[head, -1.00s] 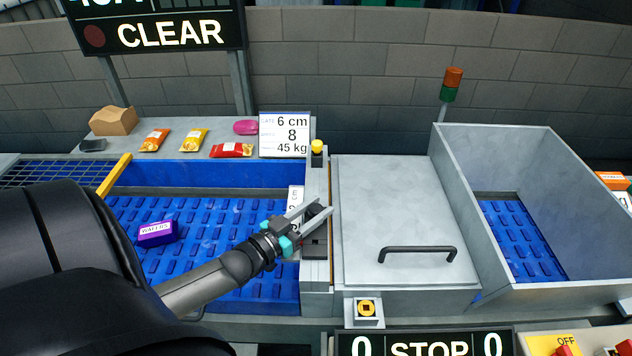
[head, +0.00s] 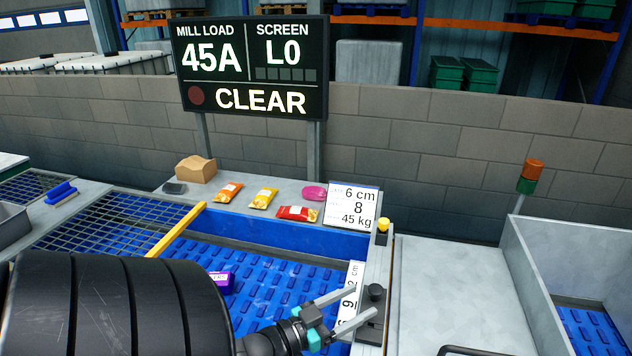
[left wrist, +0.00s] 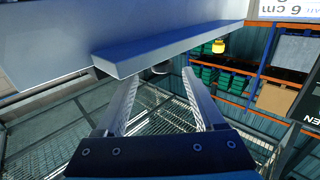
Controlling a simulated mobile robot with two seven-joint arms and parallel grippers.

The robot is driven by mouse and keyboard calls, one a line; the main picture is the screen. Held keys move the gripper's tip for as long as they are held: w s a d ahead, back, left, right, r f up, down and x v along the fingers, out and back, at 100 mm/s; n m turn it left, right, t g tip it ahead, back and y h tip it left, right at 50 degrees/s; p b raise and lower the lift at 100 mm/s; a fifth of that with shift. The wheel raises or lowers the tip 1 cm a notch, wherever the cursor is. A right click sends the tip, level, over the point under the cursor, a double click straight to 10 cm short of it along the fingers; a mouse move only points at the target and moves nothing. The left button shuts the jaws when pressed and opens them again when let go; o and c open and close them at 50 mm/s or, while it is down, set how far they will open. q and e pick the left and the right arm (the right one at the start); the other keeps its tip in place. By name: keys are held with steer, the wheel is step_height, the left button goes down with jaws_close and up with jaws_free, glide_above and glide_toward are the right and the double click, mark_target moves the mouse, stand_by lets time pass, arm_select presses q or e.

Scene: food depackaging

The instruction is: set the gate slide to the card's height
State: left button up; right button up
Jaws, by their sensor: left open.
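The card (head: 350,207) stands upright at the back of the belt and reads 6 cm, 8 and 45 kg. The gate slide's dark knob (head: 375,291) sits on a dark plate on the grey post right of the belt. A white cm scale (head: 354,272) is beside it, partly hidden by a finger. My left gripper (head: 364,301) is open, its fingertips just left of and below the knob. In the left wrist view, the open fingers (left wrist: 165,95) are apart with a dark round part (left wrist: 161,68) beyond them; contact is unclear. My right gripper is out of view.
A yellow button (head: 383,225) stands on the post behind the knob. The grey hatch (head: 445,290) lies right of it. A purple wafer pack (head: 221,281) is on the blue belt (head: 270,270). Several packs lie on the back ledge. The sign (head: 255,68) reads CLEAR.

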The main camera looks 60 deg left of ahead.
arm_select(q)
steer(key=s, duration=0.9)
steer(key=shift+s+a, duration=0.35)
steer(key=shift+a, duration=0.05)
